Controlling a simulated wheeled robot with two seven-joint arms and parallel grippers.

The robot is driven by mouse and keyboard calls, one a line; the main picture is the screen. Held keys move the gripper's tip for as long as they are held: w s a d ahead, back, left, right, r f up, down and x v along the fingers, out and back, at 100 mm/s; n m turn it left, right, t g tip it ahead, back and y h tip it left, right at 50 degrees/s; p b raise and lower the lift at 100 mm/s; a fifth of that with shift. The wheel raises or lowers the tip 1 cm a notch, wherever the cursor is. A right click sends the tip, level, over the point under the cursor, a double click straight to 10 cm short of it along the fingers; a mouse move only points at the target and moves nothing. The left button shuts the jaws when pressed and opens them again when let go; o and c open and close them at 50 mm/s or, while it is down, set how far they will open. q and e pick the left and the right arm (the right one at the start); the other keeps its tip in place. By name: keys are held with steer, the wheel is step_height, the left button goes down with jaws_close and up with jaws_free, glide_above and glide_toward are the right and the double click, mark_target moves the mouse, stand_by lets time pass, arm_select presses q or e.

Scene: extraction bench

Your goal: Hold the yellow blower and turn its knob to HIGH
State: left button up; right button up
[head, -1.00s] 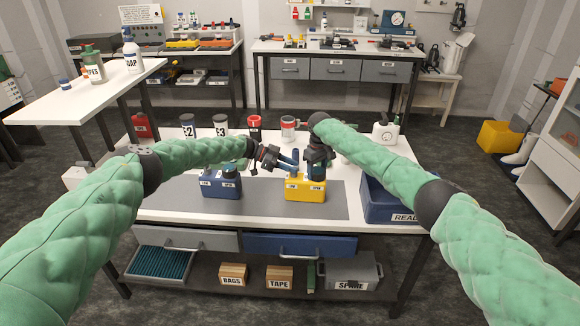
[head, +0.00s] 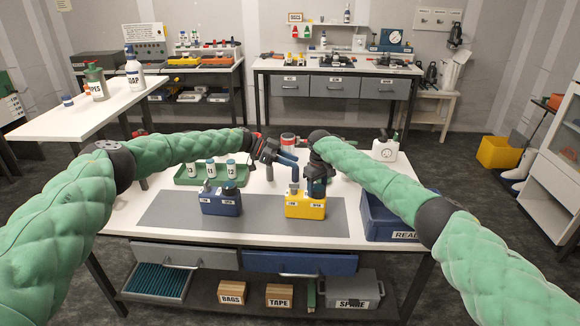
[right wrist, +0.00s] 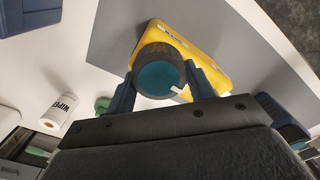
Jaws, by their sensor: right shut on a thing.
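The yellow blower (head: 305,211) stands upright on the grey mat, with two small white labels on its front, too small to read surely. A blue post (head: 295,180) rises from its left part. My right gripper (head: 317,188) points down over the blower's right part. In the right wrist view, the round dark knob with a teal top (right wrist: 157,76) sits between its fingers, which are shut on it. A white mark on the knob points to the lower right. My left gripper (head: 288,160) is above the post, apparently apart from the blower; its finger gap is unclear.
A similar blue unit (head: 221,207) stands left of the blower. A green tray (head: 186,181) with several vials is behind it. A blue bin (head: 390,224) stands on the right. The front of the grey mat (head: 260,228) is clear.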

steer(key=o, duration=1.3)
